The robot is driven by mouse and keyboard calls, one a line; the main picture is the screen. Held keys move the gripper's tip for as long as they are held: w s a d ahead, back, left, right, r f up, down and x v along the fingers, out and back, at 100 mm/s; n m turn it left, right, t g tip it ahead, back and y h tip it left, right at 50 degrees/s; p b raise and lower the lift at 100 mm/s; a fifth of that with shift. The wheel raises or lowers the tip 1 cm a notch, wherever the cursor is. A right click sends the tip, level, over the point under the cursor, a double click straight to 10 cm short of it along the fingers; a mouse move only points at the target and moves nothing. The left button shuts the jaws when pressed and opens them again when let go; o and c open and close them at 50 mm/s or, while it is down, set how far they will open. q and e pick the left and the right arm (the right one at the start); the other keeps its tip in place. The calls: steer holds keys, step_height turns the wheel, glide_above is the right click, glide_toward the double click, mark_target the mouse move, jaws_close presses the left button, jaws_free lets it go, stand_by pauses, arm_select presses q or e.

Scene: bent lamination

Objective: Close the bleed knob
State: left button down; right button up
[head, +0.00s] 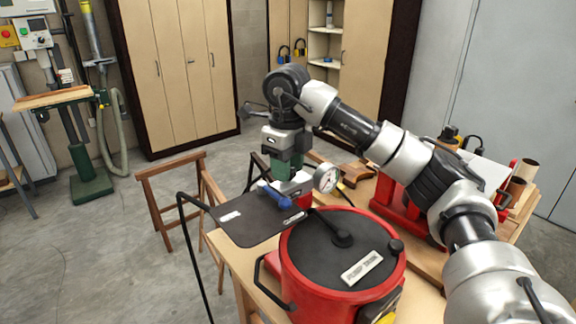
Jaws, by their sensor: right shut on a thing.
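My right gripper (288,168) reaches in from the right and points down over the white valve block beside the pump tank (330,245). Its green fingers are shut at the top of the block. The bleed knob is hidden between and behind the fingers, so its turn cannot be seen. A blue lever (275,196) sticks out to the lower left, just below the fingertips. A round pressure gauge (326,179) stands just right of the gripper. My left gripper is not in view.
The red tank with its black lid stands at the front of the wooden bench. A dark plate (245,228) lies to its left. A red machine (400,205) and brown tubes (525,172) are at the right. A wooden trestle (172,190) stands left, with open floor around it.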

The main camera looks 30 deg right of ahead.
steer(key=m, duration=0.6)
steer(key=shift+r+m, duration=0.25)
steer(key=shift+m, duration=0.05)
steer(key=m, duration=0.5)
steer(key=shift+p, duration=0.4)
steer(key=shift+m, duration=0.3)
steer(key=o, duration=0.9)
steer(key=shift+f, duration=0.15)
step_height(320, 180, up, 11)
steer(key=shift+f+p, duration=0.1)
steer(key=shift+p, duration=0.65)
steer(key=shift+f, duration=0.1)
